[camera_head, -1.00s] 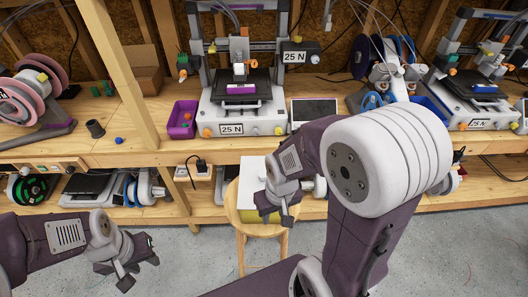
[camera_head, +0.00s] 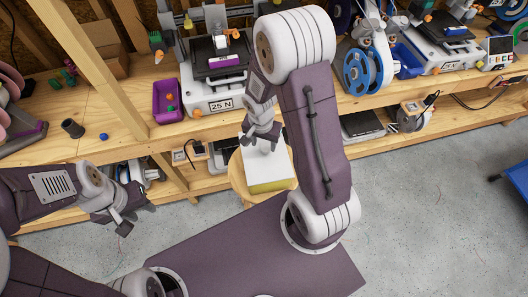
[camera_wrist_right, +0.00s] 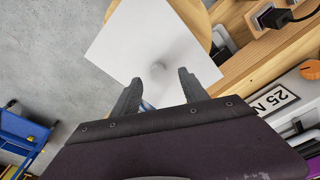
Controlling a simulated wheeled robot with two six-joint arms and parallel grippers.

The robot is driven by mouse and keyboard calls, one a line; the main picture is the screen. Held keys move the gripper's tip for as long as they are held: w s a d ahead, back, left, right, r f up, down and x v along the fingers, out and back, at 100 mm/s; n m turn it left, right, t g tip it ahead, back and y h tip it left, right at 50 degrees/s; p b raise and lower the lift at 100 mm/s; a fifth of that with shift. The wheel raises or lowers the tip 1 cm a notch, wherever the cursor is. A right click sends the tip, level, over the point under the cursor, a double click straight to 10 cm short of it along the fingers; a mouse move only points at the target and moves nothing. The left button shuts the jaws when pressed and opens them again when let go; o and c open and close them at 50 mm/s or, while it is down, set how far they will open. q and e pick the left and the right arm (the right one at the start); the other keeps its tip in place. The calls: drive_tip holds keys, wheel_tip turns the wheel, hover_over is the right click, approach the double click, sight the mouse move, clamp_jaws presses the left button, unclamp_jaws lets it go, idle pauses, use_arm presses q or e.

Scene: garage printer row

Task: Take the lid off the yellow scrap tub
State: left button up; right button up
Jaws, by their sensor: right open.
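The yellow scrap tub (camera_head: 272,187) stands on a round wooden stool (camera_head: 237,178), with its flat white lid (camera_head: 252,170) on top. The lid also fills the upper middle of the right wrist view (camera_wrist_right: 135,45). My right gripper (camera_head: 262,140) is open just above the lid. In the wrist view its two fingers (camera_wrist_right: 159,88) point at the lid, with a small grey form, perhaps the lid's knob, between their tips. I cannot tell whether they touch it. My left gripper (camera_head: 134,214) is open and empty, left of the stool.
The workbench behind holds a printer marked 25 N (camera_head: 215,88), a purple bin (camera_head: 168,100) and blue spools (camera_head: 357,72). A lower shelf runs behind the stool. A blue cart (camera_head: 515,180) stands at the right.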

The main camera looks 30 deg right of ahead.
sight(265, 148)
drive_tip(key=f, duration=0.3)
drive_tip(key=f+b, duration=0.1)
drive_tip(key=shift+s+d+f, duration=0.1)
drive_tip(key=shift+d+f, duration=0.1)
drive_tip(key=shift+d, duration=0.2)
drive_tip(key=shift+f, duration=0.2)
drive_tip(key=shift+w, duration=0.2)
clamp_jaws()
drive_tip(key=shift+r, duration=0.15)
